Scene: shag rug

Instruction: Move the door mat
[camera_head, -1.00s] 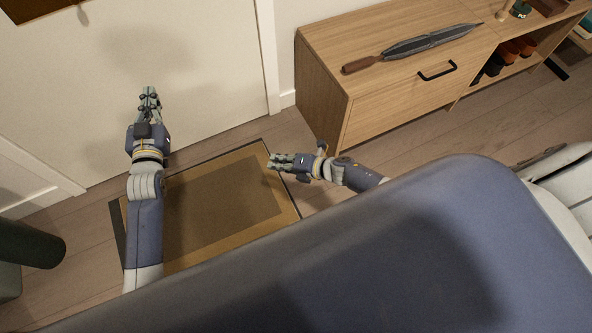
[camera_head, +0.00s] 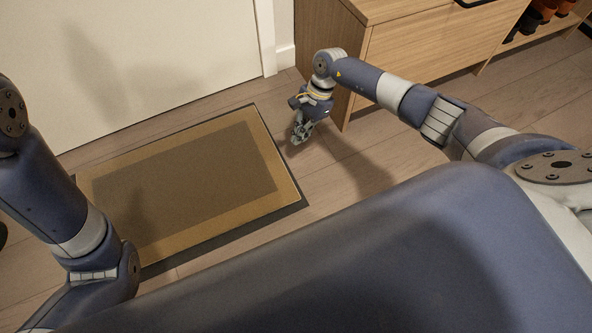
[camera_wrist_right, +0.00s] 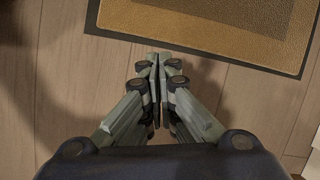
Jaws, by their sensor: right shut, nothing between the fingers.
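The door mat (camera_head: 188,183) lies flat on the wood floor in front of the white door, with a brown middle, a tan band and a dark edge. My right gripper (camera_head: 300,136) points down beside the mat's right edge, apart from it in the head view. In the right wrist view, my right gripper (camera_wrist_right: 158,58) is shut and empty, its fingertips over bare floor just outside the mat's dark edge (camera_wrist_right: 190,48). My left arm comes in at the left of the head view, but its gripper is out of the picture.
A wooden cabinet (camera_head: 395,45) stands at the upper right, close behind my right arm. The white door (camera_head: 150,55) and its frame (camera_head: 268,35) bound the far side. Bare floor (camera_head: 350,170) lies to the right of the mat.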

